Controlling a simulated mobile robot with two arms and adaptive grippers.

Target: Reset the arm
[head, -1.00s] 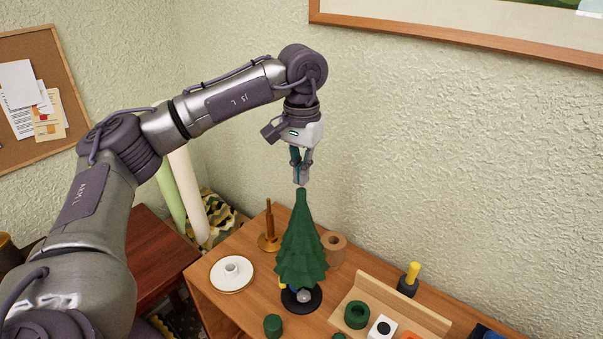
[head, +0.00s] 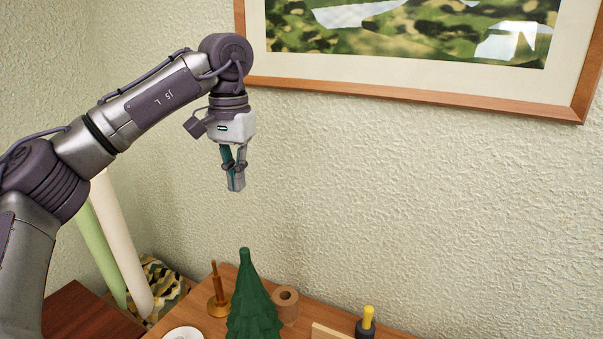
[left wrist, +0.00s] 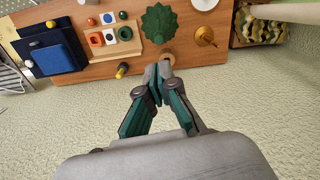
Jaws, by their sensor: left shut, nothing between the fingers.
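My left gripper (head: 236,188) is shut and empty in the head view. It points down and hangs in the air above the green toy tree (head: 252,305), clear of its tip. In the left wrist view the closed fingertips (left wrist: 161,68) show with the tree (left wrist: 160,23) beyond them. My left arm comes in from the left with its elbow bent. My right gripper is not in view.
The wooden table (head: 300,318) holds a brown roll (head: 286,303), a wooden peg stand (head: 218,292), a white plate (head: 184,333) and a yellow-handled item (head: 367,322). Blue folders (left wrist: 55,50) and a block tray (left wrist: 117,45) show in the wrist view. A framed picture (head: 420,92) hangs behind.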

